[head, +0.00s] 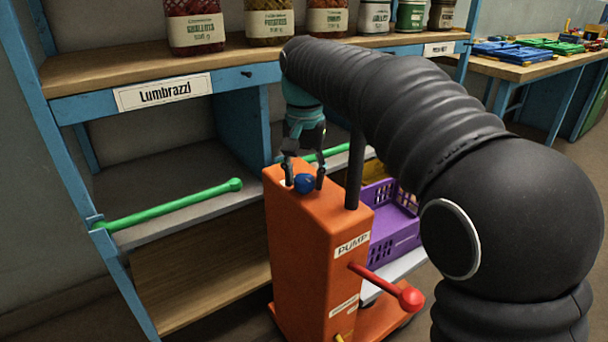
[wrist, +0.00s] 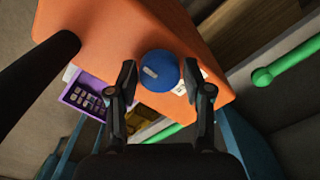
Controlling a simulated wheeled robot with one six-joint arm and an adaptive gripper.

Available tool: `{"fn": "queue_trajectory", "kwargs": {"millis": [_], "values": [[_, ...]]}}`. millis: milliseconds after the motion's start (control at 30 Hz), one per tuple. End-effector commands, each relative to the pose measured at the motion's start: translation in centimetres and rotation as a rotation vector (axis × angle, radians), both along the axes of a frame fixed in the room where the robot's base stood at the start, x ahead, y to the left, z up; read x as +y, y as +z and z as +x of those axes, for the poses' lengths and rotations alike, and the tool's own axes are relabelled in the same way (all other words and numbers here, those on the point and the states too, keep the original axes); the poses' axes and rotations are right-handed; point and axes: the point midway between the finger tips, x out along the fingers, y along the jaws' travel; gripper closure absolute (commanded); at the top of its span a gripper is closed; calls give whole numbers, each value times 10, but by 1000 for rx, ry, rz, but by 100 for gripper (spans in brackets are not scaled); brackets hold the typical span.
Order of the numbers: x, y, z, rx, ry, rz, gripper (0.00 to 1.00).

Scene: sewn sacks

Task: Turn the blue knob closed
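The blue knob (head: 304,183) sits on top of the orange pump housing (head: 312,240), near its far end. It is round, with a pale mark on its top in the wrist view (wrist: 158,70). My gripper (head: 304,182) points down over the housing, with one finger on each side of the knob. In the wrist view my gripper (wrist: 160,84) has its fingers apart and the knob between their tips. A gap shows at the right finger; the left finger is very near the knob, and I cannot tell whether it touches.
A dark post (head: 355,168) rises from the housing close to my gripper. A red-knobbed lever (head: 388,287) sticks out on the right. Green bars (head: 170,205) cross the blue shelf frame behind. A purple crate (head: 395,228) stands at the right, and jars (head: 270,22) line the shelf above.

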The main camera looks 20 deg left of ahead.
Motion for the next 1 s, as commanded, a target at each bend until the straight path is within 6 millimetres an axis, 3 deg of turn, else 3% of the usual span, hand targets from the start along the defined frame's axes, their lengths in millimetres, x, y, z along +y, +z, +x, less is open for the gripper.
{"fn": "queue_trajectory", "kwargs": {"millis": [467, 1000], "values": [[0, 9, 0, -2, 1, 1, 32], [1, 97, 1, -1, 1, 1, 32]]}}
